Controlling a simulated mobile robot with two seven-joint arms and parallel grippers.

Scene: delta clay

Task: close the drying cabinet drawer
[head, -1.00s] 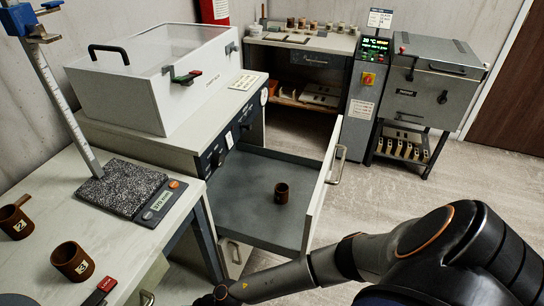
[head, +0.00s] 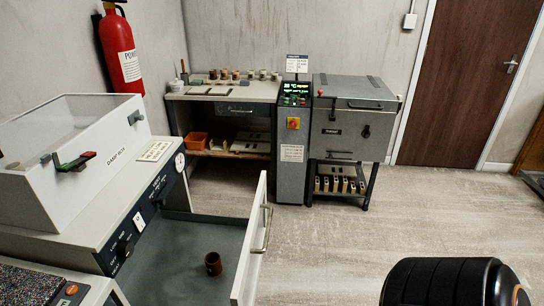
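The drying cabinet drawer (head: 190,238) is pulled out from under the counter with the white damp box (head: 108,140) on it. Its pale front panel (head: 252,243) stands upright, with a metal handle (head: 264,228) on its outer face. A small brown cup (head: 213,264) sits upright inside on the grey floor of the drawer. The near part of the drawer is cut off by the bottom edge. Neither gripper is in view; a black rounded part of my arm shows at the bottom right.
A bench (head: 225,93) with small pots stands at the back, beside a grey control column (head: 293,150) and a grey kiln (head: 350,118) on a stand. A red fire extinguisher (head: 119,50) hangs on the wall. The floor (head: 330,240) right of the drawer is clear.

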